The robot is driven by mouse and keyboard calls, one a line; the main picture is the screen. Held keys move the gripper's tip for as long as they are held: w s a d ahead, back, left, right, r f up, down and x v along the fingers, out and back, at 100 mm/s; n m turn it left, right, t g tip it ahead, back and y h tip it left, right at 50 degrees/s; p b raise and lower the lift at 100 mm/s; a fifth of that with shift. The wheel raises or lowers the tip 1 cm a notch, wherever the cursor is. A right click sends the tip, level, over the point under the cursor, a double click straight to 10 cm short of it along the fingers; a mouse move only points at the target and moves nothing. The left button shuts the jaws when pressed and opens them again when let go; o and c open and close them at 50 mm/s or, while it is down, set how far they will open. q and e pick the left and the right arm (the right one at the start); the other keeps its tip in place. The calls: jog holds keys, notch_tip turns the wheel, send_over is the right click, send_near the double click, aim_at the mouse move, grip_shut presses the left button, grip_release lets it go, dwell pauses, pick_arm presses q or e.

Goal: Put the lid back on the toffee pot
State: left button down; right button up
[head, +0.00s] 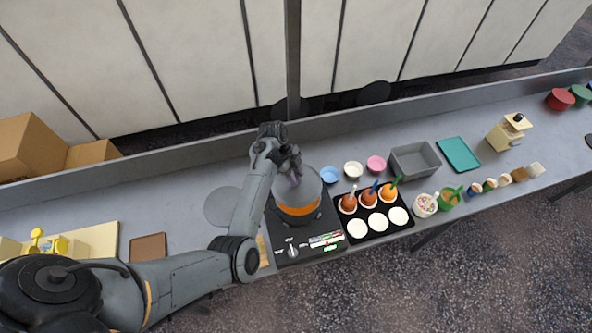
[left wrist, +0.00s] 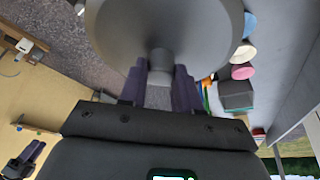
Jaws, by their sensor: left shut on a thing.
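My left gripper (head: 296,175) is shut on the knob of the grey round lid (head: 312,184), over the toffee pot. In the left wrist view the lid (left wrist: 165,20) fills the top, its knob (left wrist: 160,64) between the purple fingers. The toffee pot (head: 297,220) stands on a black hotplate (head: 326,238). Orange toffee shows as a band in front of the lid, which covers the back of the opening. I cannot tell whether lid and rim touch. What looks like my right gripper (left wrist: 27,156) is small and dark in the left wrist view's bottom left corner.
A black tray (head: 357,237) with dipped apples and white discs stands right of the hotplate. Blue, white and pink tubs (head: 376,164) and a grey bin (head: 415,160) are behind it. A grey disc shape (head: 222,207) lies left of the pot; cardboard boxes (head: 40,148) stand far left.

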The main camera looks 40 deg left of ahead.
pick_arm(q)
jog(key=shift+w+d+m, duration=0.15)
jog(key=shift+d+m, duration=0.15)
jog(key=shift+d, duration=0.1)
jog(key=shift+f+b, duration=0.85)
jog(key=shift+f, duration=0.25)
notch_tip(320, 180, down, 2)
jog(key=shift+f+b, duration=0.1)
jog(key=shift+b, duration=1.05)
jog(key=shift+f+b, duration=0.45)
jog(key=shift+f, duration=0.45)
jog(key=shift+p, duration=0.3)
jog(key=shift+p, duration=0.35)
jog(key=shift+f, duration=0.15)
jog(key=shift+p, duration=0.5)
